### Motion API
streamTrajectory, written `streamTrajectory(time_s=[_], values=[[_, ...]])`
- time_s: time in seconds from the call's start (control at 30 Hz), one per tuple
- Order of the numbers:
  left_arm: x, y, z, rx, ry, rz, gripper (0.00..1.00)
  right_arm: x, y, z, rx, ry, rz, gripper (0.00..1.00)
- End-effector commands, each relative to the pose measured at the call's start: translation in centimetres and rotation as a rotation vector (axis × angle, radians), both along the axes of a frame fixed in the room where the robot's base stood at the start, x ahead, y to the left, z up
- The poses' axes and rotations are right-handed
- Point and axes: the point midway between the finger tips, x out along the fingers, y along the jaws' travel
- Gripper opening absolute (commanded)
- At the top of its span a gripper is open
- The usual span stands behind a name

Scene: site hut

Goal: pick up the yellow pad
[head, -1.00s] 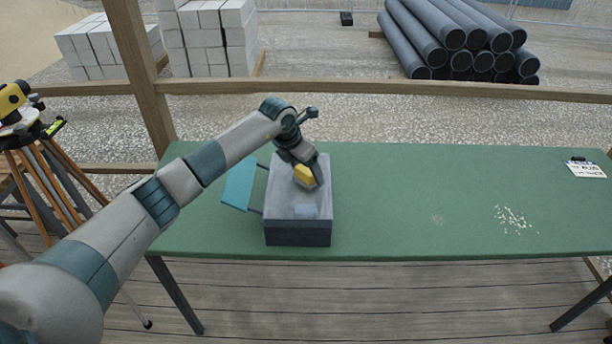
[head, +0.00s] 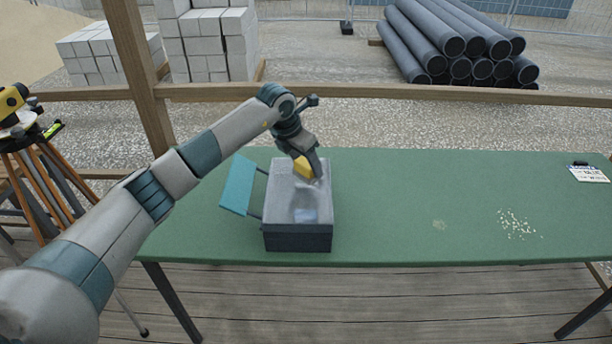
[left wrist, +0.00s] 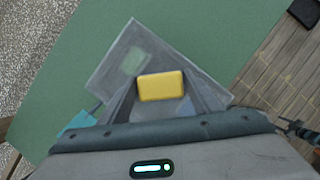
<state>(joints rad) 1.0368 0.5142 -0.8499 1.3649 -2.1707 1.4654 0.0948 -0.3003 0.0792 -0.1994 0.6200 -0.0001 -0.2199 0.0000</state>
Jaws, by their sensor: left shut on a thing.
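The yellow pad (head: 303,167) is a small block held between the fingertips of my left gripper (head: 308,172). My left gripper is shut on it, above the back part of a grey box (head: 298,241) on the green table. In the left wrist view the yellow pad (left wrist: 161,86) lies between the two fingers, with the grey box (left wrist: 112,70) below it. A pale bluish patch (head: 306,215) shows on the box's top, near its front. My right gripper is not in view.
A teal panel (head: 238,186) sticks out at the box's left side. The green table (head: 400,210) is clear to the right, apart from pale crumbs (head: 517,224) and a labelled card (head: 588,173) at the far right. A wooden post (head: 143,80) and rail stand behind.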

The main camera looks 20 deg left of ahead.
Motion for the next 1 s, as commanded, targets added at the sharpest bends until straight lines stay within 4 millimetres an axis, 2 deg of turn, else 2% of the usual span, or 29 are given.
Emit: streamTrajectory(time_s=[0.03, 0.2, 0.53, 0.73, 1.0], values=[[0.0, -0.8, 0.3, -0.001, -0.005, -0.005, 0.36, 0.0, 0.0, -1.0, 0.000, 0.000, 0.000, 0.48], [-0.3, -4.1, 2.2, 0.000, -0.005, -0.006, 0.36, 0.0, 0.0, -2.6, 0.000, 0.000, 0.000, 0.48], [-0.9, -9.7, 5.8, 0.000, -0.004, -0.002, 0.36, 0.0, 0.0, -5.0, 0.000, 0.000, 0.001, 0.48], [-1.1, -11.3, 6.9, 0.000, 0.000, -0.001, 0.36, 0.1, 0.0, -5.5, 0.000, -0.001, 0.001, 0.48], [-1.1, -11.7, 7.2, 0.000, 0.000, 0.000, 0.36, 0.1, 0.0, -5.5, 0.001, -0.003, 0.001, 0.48]])
